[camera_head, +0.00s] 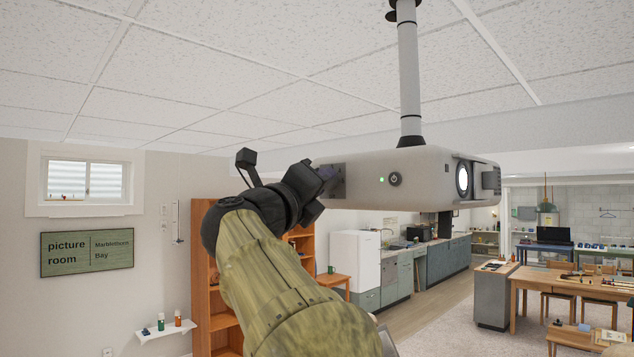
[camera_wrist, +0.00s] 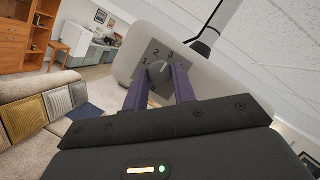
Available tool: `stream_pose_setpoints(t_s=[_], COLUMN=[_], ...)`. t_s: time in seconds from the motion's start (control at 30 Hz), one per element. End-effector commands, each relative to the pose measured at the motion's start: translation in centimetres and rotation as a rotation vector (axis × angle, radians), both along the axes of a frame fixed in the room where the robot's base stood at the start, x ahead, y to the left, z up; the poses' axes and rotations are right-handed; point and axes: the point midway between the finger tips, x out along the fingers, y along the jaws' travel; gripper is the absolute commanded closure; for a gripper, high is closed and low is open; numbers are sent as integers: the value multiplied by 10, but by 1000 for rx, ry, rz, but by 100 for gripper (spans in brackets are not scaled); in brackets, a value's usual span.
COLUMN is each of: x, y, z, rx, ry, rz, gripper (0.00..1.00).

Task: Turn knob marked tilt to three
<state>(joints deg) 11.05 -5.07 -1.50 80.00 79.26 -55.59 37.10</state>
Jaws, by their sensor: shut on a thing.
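The projector (camera_head: 430,163) hangs from a ceiling pole, with a power button and green light on its side and a lit lens at its right. In the wrist view, its end face carries a grey dial plate (camera_wrist: 169,55) with numbers, of which 1, 2 and 3 are readable. The grey round knob (camera_wrist: 157,71) sits on this plate. My gripper (camera_wrist: 159,76) is shut on the knob, one dark finger on each side. The knob's pointer is too small to read surely. In the head view, my gripper (camera_head: 326,174) meets the projector's left end, and the knob is hidden.
A wooden bookcase (camera_head: 204,275) and a white fridge (camera_head: 355,262) stand behind. A work table (camera_head: 570,286) is at the right. The air left of the projector is clear apart from my arm.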

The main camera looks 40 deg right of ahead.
Motion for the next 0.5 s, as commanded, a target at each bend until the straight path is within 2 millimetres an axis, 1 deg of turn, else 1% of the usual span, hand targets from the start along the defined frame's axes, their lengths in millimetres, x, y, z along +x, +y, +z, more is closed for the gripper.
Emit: stream_pose_setpoints(t_s=[0.47,0.5], x=[0,0], y=[1,1], z=[1,1], rx=[-4,-4], ry=[27,27], rz=[1,1], gripper=[96,72])
